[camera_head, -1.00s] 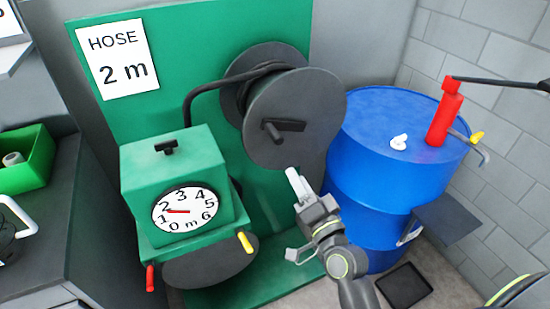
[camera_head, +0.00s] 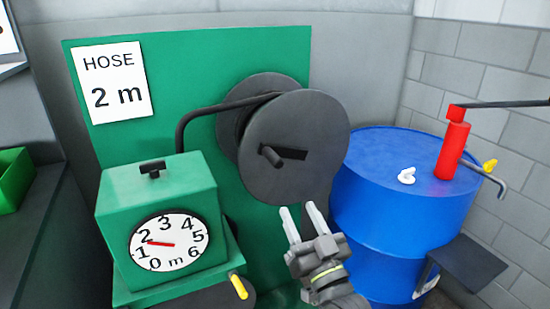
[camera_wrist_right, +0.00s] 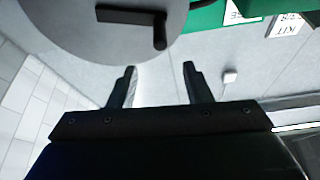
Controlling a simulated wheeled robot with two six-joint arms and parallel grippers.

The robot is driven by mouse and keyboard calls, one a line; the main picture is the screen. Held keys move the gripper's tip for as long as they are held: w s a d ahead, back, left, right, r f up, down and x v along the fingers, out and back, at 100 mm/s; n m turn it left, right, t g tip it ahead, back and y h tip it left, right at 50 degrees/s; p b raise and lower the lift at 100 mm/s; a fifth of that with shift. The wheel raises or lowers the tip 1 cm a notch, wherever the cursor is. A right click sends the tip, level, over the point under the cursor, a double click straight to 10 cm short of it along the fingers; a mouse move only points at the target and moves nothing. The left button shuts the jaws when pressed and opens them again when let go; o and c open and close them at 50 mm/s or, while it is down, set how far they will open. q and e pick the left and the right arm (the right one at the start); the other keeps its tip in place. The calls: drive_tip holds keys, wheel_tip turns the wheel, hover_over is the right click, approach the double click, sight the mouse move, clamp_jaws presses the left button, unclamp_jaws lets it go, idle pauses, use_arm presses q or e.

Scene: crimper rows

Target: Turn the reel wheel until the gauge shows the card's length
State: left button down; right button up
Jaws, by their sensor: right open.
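The reel wheel (camera_head: 300,120) is a dark grey disc standing in front of a green board. A peg handle (camera_head: 269,156) sticks out near its middle from a dark bar; the handle also shows in the right wrist view (camera_wrist_right: 159,32). The card (camera_head: 109,85) reads "HOSE 2 m". The gauge (camera_head: 175,258) is a white dial on a green box, and its red needle points between 1 and 2, nearer the 2. My right gripper (camera_head: 299,208) is open and empty just below the wheel, its fingers pointing up, apart from the handle. My left gripper is out of view.
A blue drum (camera_head: 380,190) stands right of the reel, with a red pump (camera_head: 452,150) on top. A yellow-ended lever (camera_head: 238,287) juts from the green gauge box (camera_head: 150,193). A green bin (camera_head: 12,180) sits at the far left.

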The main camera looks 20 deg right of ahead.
sight(275, 161)
drive_tip(key=p+x, duration=0.1)
drive_tip(key=x, duration=0.2)
drive_tip(key=p+x, duration=0.2)
drive_tip(key=x, duration=0.1)
drive_tip(key=p+x, duration=0.2)
drive_tip(key=x, duration=0.1)
drive_tip(key=shift+s+a+r, duration=0.1)
drive_tip(key=shift+r, duration=0.15)
drive_tip(key=x, duration=0.4)
drive_tip(key=shift+w+f, duration=0.15)
drive_tip(key=shift+w, duration=0.25)
drive_tip(key=shift+w+r, duration=0.25)
drive_tip(key=shift+w, duration=0.35)
clamp_jaws()
